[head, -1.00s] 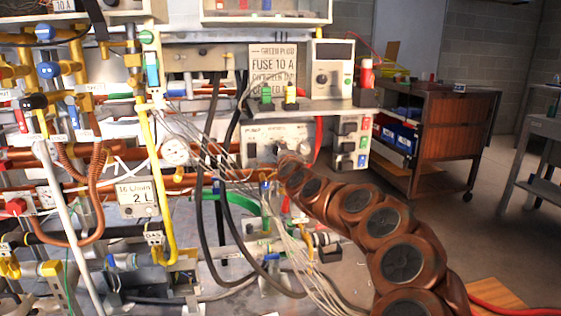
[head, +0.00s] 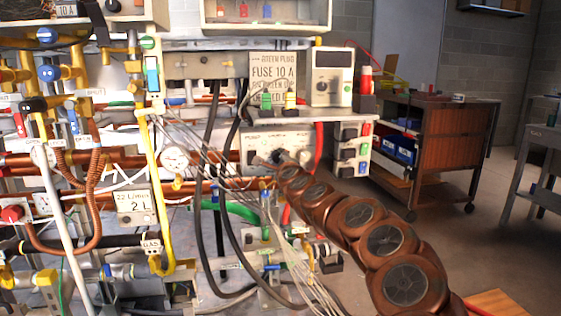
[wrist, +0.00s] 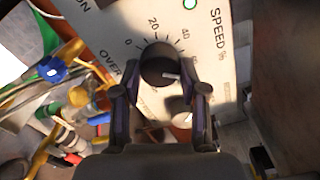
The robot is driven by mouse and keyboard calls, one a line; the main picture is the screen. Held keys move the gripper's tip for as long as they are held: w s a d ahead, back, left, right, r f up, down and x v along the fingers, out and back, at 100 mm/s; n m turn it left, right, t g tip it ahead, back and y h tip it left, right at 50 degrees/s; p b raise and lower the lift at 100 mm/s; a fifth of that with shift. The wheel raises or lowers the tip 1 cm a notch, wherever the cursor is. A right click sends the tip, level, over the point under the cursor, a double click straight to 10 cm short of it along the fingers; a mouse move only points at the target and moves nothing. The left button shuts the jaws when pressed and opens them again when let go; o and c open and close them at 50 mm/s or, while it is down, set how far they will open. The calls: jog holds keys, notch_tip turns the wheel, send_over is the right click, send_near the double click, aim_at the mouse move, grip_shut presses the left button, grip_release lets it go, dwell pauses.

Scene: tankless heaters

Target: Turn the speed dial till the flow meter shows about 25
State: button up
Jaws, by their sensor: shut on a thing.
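The speed dial (wrist: 158,62) is a dark round knob on a pale panel marked "SPEED %" in the wrist view. Its scale shows 0, 20 and 40, with further marks partly hidden by a finger. The white mark on the dial points to the right in that view. My gripper (wrist: 160,72) is shut on the dial, one finger at each side. In the head view my gripper (head: 281,158) is at the front of the white control box (head: 258,138). The flow meter (head: 135,206) at lower left reads about 22 L/min.
A second, smaller knob (wrist: 181,112) sits below the dial, between my fingers. Grey cables (head: 222,130) hang left of the control box. A round white gauge (head: 174,160) and several pipes fill the left. A brown cabinet (head: 440,145) stands at right, with open floor before it.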

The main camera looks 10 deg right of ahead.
jog(key=o, duration=1.1)
jog(key=shift+o, duration=0.2)
jog(key=shift+s, duration=0.1)
jog(key=s, duration=1.1)
jog(key=shift+s, duration=0.4)
